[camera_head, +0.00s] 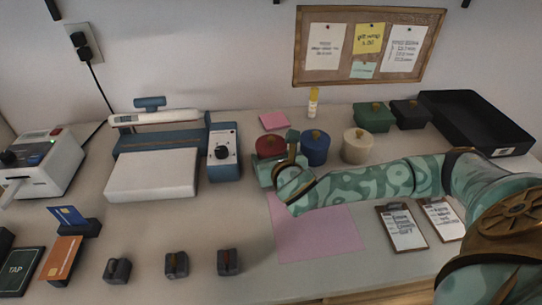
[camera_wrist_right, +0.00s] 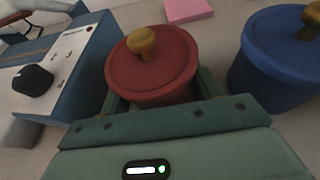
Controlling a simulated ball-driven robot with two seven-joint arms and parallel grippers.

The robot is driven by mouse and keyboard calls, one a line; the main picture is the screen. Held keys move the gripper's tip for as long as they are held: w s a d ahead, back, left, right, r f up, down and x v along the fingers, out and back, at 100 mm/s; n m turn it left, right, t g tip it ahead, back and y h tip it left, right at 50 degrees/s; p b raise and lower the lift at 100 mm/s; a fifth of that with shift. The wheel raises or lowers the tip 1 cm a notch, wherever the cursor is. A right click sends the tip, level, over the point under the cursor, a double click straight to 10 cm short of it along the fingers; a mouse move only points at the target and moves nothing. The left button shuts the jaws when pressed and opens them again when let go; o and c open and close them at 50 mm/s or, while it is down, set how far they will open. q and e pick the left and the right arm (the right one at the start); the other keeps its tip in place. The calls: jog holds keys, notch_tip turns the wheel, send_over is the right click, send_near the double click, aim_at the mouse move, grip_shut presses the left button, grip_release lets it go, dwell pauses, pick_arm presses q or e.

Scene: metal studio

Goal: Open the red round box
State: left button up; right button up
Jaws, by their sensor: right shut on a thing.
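The red round box (camera_head: 269,145) stands at the back of the table. Its red lid with a gold knob (camera_wrist_right: 141,42) is on it in the right wrist view. My right gripper (camera_head: 278,160) is at the near side of the box. Its green fingers sit on either side of the box body (camera_wrist_right: 155,98), below the lid, and are shut on it. The fingers and hand hide much of the lower body. My left gripper is not in view.
A blue round box (camera_head: 314,148) stands close on the right, with a cream one (camera_head: 357,146) beyond it. A blue-grey device (camera_head: 223,153) is to the left. A pink sticky pad (camera_head: 274,120) lies behind. A pink mat (camera_head: 316,234) in front is bare.

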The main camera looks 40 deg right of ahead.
aim_at(272, 138)
notch_tip(272, 138, up, 9)
jog(key=p, duration=0.5)
jog(key=shift+r, duration=0.1)
jog(key=shift+r+p, duration=0.5)
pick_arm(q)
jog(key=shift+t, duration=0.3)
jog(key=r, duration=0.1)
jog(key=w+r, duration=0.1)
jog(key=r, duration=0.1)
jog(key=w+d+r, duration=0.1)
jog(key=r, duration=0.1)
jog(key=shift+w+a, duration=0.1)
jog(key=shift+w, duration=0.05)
pick_arm(e)
jog(key=shift+f, duration=0.1)
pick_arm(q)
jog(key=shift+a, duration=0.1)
pick_arm(e)
jog(key=c, duration=0.4)
jog(key=shift+d, duration=0.1)
